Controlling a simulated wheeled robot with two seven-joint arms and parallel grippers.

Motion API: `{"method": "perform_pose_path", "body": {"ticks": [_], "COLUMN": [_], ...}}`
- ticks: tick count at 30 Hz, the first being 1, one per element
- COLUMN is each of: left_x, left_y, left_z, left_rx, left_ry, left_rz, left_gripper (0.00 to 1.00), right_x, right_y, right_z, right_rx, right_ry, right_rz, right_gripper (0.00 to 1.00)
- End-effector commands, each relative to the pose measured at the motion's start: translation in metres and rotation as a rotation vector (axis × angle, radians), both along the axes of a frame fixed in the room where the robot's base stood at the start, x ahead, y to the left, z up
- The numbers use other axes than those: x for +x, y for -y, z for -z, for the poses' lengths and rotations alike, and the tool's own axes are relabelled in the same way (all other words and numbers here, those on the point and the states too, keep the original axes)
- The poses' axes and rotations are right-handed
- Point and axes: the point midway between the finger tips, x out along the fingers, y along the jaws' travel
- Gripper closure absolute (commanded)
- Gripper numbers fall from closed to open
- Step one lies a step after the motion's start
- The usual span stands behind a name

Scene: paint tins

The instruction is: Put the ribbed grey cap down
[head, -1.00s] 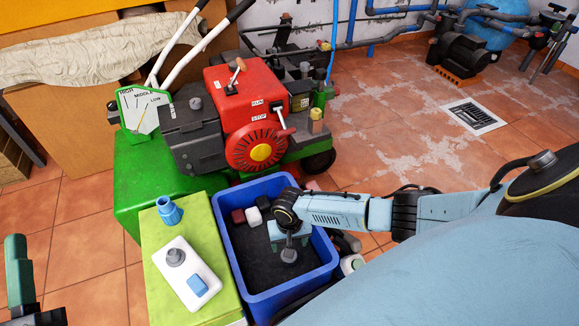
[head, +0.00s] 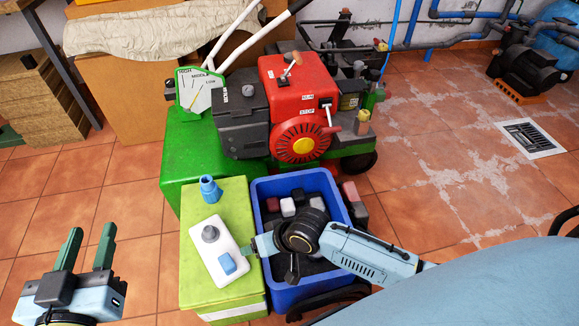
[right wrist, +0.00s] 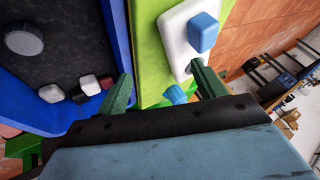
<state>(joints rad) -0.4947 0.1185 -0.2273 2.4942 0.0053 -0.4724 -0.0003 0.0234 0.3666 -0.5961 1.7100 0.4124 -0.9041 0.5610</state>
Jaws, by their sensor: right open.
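A round grey cap (right wrist: 24,38) lies on the dark floor of the blue bin in the right wrist view; its ribs do not show clearly. In the head view my right arm hides that spot. My right gripper (right wrist: 160,75) is open and empty, over the edge between the bin and the green box. In the head view it shows by the white slab (head: 224,250), which bears a grey knob (head: 210,233) and a blue block (head: 228,264). My left gripper (head: 88,234) is open and empty at the lower left.
The blue bin (head: 258,188) also holds several small dark, red and white blocks. The green box (head: 232,192) bears a blue cup-like piece (head: 209,188) at its back. A red and green machine (head: 296,110) stands behind. Tiled floor is free at left and right.

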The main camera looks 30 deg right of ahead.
Motion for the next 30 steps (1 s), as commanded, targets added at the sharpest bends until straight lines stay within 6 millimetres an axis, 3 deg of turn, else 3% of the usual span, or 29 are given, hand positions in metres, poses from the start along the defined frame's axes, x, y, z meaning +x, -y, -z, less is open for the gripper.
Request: {"method": "perform_pose_path", "body": {"ticks": [2,5,9,13,15,18,30], "left_x": [0.000,0.000,0.000,0.000,0.000,0.000,0.000], "left_y": [0.000,0.000,0.000,0.000,0.000,0.000,0.000], "left_z": [0.000,0.000,0.000,0.000,0.000,0.000,-0.001], "left_rx": [0.000,0.000,0.000,0.000,0.000,0.000,-0.001], "left_ry": [0.000,0.000,0.000,0.001,0.001,0.001,0.003], "left_rz": [0.000,0.000,0.000,0.000,0.000,0.000,0.000], "left_gripper": [0.64,0.64,0.64,0.64,0.64,0.64,0.64], "right_x": [-0.002,-0.002,-0.009,-0.021,-0.026,-0.030,-0.031], "right_y": [-0.023,-0.027,-0.002,0.027,0.038,0.046,0.047], "right_z": [-0.048,-0.115,-0.201,-0.257,-0.276,-0.289,-0.291], "right_rx": [0.064,0.084,0.020,-0.081,-0.124,-0.159,-0.164], "right_ry": [0.188,0.441,0.755,0.947,1.007,1.049,1.057], "right_rz": [-0.038,-0.046,-0.001,0.047,0.064,0.075,0.076], "right_gripper": [0.31,0.31,0.31,0.31,0.31,0.31,0.31]}}
